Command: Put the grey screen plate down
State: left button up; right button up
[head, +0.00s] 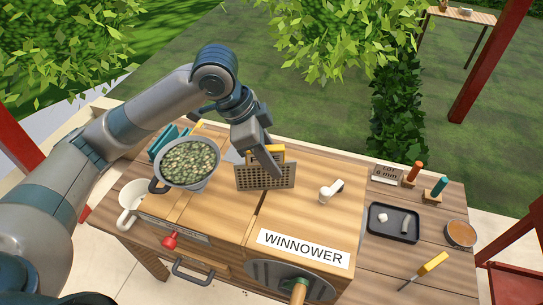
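The grey screen plate (255,179) is a perforated rectangle with a yellow grip at its top edge. It stands face-on to the camera over the wooden top of the winnower (225,208), near the middle. My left gripper (272,158) comes down onto the plate's top edge and appears shut on it at the yellow grip. The finger in front covers part of the plate. Whether the plate's lower edge touches the wood is hard to tell. My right gripper is not in view.
A white scoop-like piece (330,191) lies right of the plate. A black tray (393,235), a brown bowl (460,234) and a yellow-handled tool (432,264) are further right.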

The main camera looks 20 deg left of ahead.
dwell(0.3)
pick_arm(q)
jog(key=shift+r, duration=0.45)
jog(key=b+v, duration=0.1)
jog(key=v, duration=1.1)
jog(key=shift+r+b, duration=0.15)
jog(key=shift+b, duration=0.25)
